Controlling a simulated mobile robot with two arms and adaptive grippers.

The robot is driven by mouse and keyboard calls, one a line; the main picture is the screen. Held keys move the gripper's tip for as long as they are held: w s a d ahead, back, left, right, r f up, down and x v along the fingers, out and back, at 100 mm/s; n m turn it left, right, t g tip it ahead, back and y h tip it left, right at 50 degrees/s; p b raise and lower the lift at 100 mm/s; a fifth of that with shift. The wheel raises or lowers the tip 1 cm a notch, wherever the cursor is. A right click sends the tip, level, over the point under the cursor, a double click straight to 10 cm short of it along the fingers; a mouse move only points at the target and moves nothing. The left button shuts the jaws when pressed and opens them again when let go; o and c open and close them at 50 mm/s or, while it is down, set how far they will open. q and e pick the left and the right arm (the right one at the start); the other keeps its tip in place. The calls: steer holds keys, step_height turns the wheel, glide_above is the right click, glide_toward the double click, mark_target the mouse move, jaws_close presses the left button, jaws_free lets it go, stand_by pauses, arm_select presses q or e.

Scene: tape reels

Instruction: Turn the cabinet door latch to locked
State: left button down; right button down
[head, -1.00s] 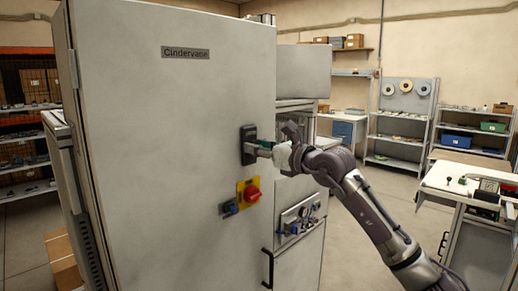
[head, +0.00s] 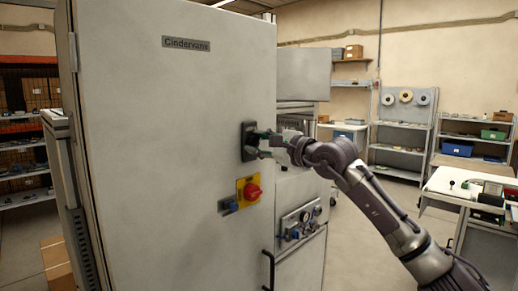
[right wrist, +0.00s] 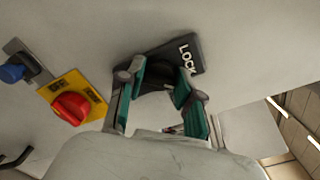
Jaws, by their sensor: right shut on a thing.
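The cabinet door (head: 160,120) is a tall pale grey panel with a "Cindervane" label, and it looks closed. The latch (head: 247,150) is a dark plate near the door's right edge; in the right wrist view its plate (right wrist: 200,58) reads "LOCK". My right gripper (head: 262,143) reaches it from the right. In the right wrist view its green-padded fingers (right wrist: 160,82) are shut on the latch's dark handle (right wrist: 155,80), one on each side. The handle is mostly hidden, so its exact angle cannot be told. My left gripper is not in view.
A red rotary switch (head: 252,191) on a yellow plate and a blue padlock-like part (head: 228,207) sit just below the latch. A workbench (head: 470,187) stands farther right, with open floor between.

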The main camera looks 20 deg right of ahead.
steer(key=n+b, duration=0.1)
steer(key=n, duration=0.3)
steer(key=shift+f, duration=0.15)
steer(key=shift+n, duration=1.9)
steer(key=c, duration=0.8)
jaws_free()
steer(key=v, duration=1.2)
